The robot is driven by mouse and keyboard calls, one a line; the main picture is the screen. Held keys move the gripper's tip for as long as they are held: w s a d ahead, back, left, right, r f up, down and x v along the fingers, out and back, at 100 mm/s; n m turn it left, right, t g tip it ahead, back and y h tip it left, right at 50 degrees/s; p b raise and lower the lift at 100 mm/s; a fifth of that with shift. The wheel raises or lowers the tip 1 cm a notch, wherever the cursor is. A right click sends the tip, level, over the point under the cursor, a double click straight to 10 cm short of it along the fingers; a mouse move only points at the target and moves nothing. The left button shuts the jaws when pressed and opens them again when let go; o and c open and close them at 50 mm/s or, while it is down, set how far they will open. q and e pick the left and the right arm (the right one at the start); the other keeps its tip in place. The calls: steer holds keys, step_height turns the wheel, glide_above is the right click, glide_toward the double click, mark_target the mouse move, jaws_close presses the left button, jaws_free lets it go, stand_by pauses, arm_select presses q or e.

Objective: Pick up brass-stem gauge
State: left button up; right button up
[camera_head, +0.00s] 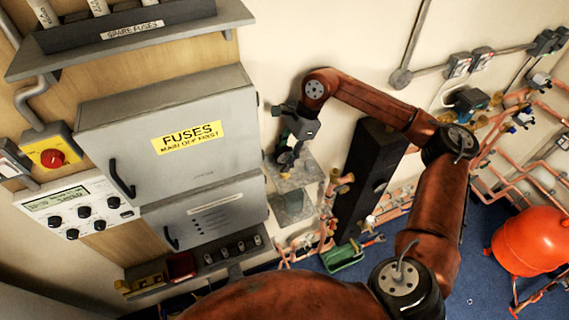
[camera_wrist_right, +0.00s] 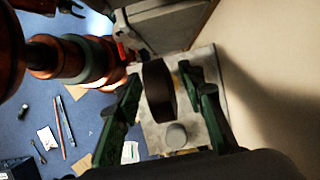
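My right gripper (camera_head: 287,158) reaches down over a small grey shelf (camera_head: 300,178) beside the fuse cabinet. In the wrist view its two green-and-black fingers (camera_wrist_right: 165,108) are spread apart. A dark, round-edged thing (camera_wrist_right: 158,92), seen nearly edge-on, stands between them with gaps on both sides. It may be the gauge, but its dial and brass stem cannot be made out. A pale grey round-topped piece (camera_wrist_right: 176,135) is near it, above the mottled shelf plate (camera_wrist_right: 150,140). In the head view the gripper hides what is between its fingers. My left gripper is out of view.
The grey fuse cabinet (camera_head: 170,135) is left of the gripper. A dark upright post (camera_head: 372,175) and copper pipework (camera_head: 500,150) are to the right. A green tray (camera_head: 343,257) and an orange tank (camera_head: 535,238) are lower down. Loose items lie on the blue floor (camera_wrist_right: 90,115).

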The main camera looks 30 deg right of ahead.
steer(key=p+x, duration=0.2)
steer(key=x, duration=0.2)
steer(key=shift+w+d+f, duration=0.1)
steer(key=shift+f, duration=0.45)
steer(key=shift+c, duration=0.3)
jaws_close()
steer(key=shift+r, duration=0.1)
